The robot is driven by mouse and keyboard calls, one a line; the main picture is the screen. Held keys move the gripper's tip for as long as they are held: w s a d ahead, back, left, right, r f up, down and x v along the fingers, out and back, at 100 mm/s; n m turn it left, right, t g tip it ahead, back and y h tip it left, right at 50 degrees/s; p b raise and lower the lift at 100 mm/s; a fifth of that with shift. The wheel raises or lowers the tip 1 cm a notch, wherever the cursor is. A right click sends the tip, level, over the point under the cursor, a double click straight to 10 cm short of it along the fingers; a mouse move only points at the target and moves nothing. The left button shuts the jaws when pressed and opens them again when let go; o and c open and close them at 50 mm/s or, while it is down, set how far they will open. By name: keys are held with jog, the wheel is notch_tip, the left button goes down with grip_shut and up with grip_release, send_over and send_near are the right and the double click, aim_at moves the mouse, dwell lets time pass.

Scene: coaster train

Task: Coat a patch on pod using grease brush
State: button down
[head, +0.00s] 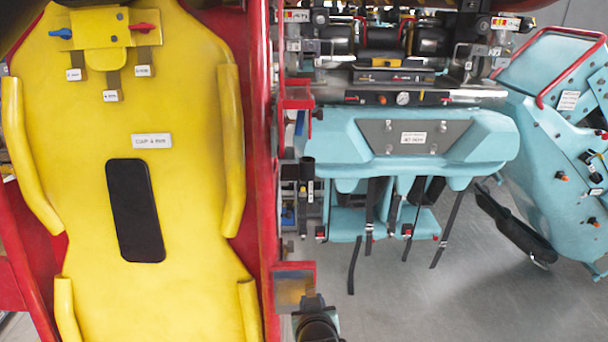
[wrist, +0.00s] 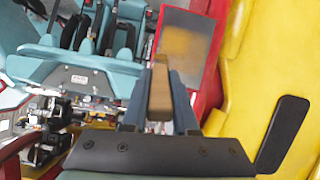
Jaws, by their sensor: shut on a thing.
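My gripper (wrist: 158,92) is shut on a tan, wood-coloured bar, which looks like the handle of the grease brush (wrist: 160,98). The bristles are not visible. A grey plate with a blurred golden-brown area (wrist: 186,45) lies beyond the fingertips in the wrist view. In the head view this plate (head: 294,290) sits in a red frame at the lower middle, just above my dark wrist part (head: 315,322). The large yellow body (head: 95,210), perhaps the pod, has a dark rounded pad (head: 135,210). I cannot tell whether the brush touches anything.
A red rail (head: 268,170) edges the yellow body. Teal seating (head: 345,145) with hanging black straps stands at centre right, and another teal body (head: 545,170) at far right. Open grey floor (head: 430,305) lies below them. Levers and tags top the yellow body.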

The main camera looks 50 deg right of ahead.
jog(key=shift+d, duration=0.1)
jog(key=shift+s+a+r, duration=0.25)
jog(key=shift+s+a, duration=0.4)
jog(key=shift+a, duration=0.1)
jog(key=shift+s+a+r, duration=0.2)
jog(key=shift+s+a, duration=0.4)
jog(key=shift+a, duration=0.1)
jog(key=shift+s+a+r, duration=0.25)
jog(key=shift+s+a, duration=0.4)
jog(key=shift+a, duration=0.1)
jog(key=shift+s+a+r, duration=0.2)
jog(key=shift+s+a, duration=0.3)
jog(key=shift+a, duration=0.1)
jog(key=shift+s+a+r, duration=0.15)
jog(key=shift+s+a, duration=0.3)
jog(key=shift+a, duration=0.1)
